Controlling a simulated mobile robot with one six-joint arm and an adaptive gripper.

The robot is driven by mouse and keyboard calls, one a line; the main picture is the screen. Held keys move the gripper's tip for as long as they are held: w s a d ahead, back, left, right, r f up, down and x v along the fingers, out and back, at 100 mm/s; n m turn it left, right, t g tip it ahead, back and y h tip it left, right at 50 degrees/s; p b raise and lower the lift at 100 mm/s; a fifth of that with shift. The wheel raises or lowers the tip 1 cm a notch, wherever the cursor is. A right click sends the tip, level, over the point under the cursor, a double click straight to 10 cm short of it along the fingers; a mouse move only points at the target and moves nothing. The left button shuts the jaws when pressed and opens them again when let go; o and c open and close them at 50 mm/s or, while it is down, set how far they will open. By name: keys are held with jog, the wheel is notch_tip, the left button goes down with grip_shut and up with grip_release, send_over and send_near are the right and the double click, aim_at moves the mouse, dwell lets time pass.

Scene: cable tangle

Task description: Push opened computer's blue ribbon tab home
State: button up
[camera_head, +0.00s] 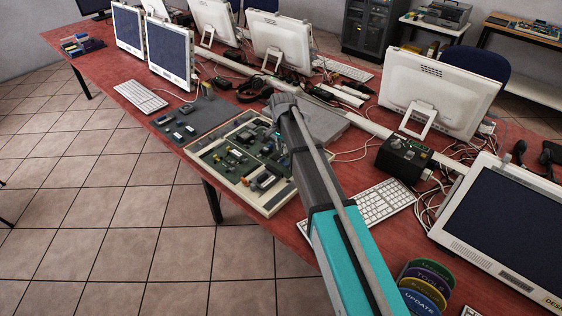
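The opened computer (268,209) is a shallow cream-framed case with green circuit boards and small parts. It lies flat on the red table near its left edge. My dark arm link crosses over its right side and covers part of it. I cannot make out the blue ribbon tab; it is too small to tell or hidden behind my arm. My gripper does not show; the arm's far joint is above the back right of the case, and whatever is below it is hidden.
The red table (90,48) holds a grey panel with parts (200,117) beside the case, keyboards (379,203), several white monitors (436,92), a black box with knobs (403,157) and loose cables. Coloured round labelled discs (425,285) stand at the front. Tiled floor is clear at left.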

aim_at(282, 158)
jog(key=shift+f+b, duration=2.1)
jog(key=shift+f, duration=0.35)
